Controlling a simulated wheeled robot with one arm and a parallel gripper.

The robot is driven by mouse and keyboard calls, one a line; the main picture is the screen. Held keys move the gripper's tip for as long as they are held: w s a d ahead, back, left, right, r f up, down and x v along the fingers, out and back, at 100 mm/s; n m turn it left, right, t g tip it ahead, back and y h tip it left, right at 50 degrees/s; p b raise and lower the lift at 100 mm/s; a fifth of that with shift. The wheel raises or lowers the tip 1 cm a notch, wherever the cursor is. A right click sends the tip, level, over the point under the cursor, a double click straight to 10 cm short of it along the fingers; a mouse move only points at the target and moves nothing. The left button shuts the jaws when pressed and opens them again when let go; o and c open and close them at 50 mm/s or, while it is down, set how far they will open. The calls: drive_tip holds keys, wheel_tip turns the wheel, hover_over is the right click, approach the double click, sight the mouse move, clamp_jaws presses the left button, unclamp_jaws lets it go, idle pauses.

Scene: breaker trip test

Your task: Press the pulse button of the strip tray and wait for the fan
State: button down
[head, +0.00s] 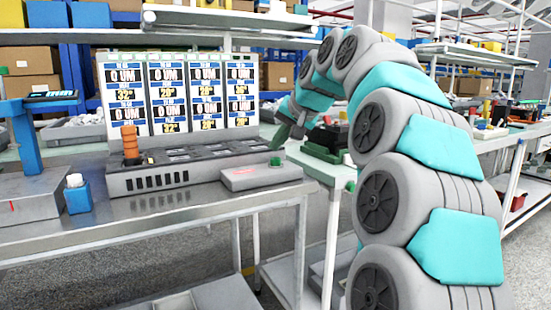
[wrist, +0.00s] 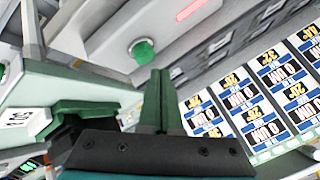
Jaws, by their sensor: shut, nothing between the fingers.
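The strip tray (head: 150,181) is a long grey box with slots on the steel bench. At its right end a light grey box (head: 245,181) carries a round green button (head: 276,161). The button also shows in the wrist view (wrist: 142,51), just left of and beyond my fingertips. My gripper (head: 277,146) is shut and empty, angled down just above the button in the head view. In the wrist view its dark green fingers (wrist: 160,74) are together, with a visible gap between their tips and the button. I cannot make out a fan for certain.
Display panels (head: 180,92) with readings stand behind the tray. An orange stacked piece (head: 130,141) stands on the tray's left end. A blue box (head: 78,198) with a white top is on the bench at left. A dark green device (head: 326,140) sits right of my gripper.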

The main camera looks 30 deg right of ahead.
sight(277, 160)
drive_tip(key=shift+r+p, duration=1.6)
drive_tip(key=shift+r, duration=0.85)
drive_tip(key=shift+f, duration=0.1)
drive_tip(key=shift+s, duration=0.1)
